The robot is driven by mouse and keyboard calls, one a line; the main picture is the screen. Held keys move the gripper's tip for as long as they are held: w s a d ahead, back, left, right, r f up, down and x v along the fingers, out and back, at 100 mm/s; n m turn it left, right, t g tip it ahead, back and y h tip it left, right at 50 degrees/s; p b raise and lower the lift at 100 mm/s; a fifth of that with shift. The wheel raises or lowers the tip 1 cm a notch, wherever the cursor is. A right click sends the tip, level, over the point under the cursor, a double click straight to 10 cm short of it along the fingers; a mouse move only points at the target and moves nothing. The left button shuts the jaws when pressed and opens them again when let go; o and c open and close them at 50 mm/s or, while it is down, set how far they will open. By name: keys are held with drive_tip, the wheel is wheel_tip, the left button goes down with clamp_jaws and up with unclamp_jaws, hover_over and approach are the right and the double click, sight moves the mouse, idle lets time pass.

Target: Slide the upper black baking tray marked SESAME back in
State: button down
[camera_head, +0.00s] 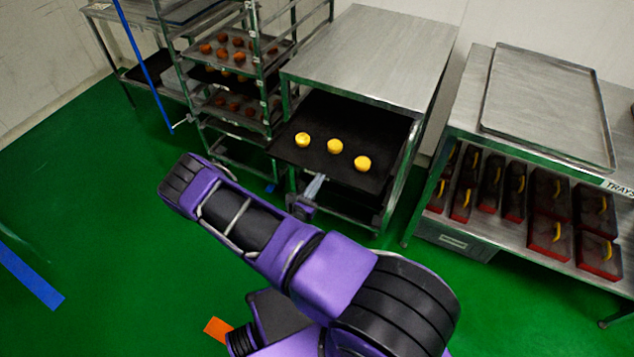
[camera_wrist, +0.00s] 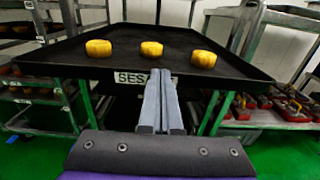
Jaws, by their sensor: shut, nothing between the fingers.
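The upper black baking tray (camera_head: 313,163) juts out from the front of a metal rack with a steel top. Three yellow buns sit on it in a row. In the wrist view the tray (camera_wrist: 158,66) spans the picture, and its front label (camera_wrist: 130,77) reads "SES", the rest hidden behind my fingers. My gripper (camera_wrist: 160,75) is shut and empty, its fingertips at the tray's front edge beside the label; I cannot tell whether they touch it. In the head view my gripper (camera_head: 316,183) shows just below the tray's front edge.
The steel-topped rack (camera_head: 372,55) holds another dark tray (camera_head: 352,202) below. A wheeled rack (camera_head: 258,75) with trays of brown buns stands left. A right table (camera_head: 470,110) bears an empty tray (camera_head: 548,105) above several red-and-black boxes. Green floor is open at left.

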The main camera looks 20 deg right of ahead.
sight(338, 150)
drive_tip(key=b+x, duration=0.5)
drive_tip(key=x, duration=1.1)
drive_tip(key=shift+w+d, duration=0.2)
drive_tip(key=shift+d, duration=0.05)
drive_tip(key=shift+r, duration=0.1)
drive_tip(key=shift+a, duration=0.1)
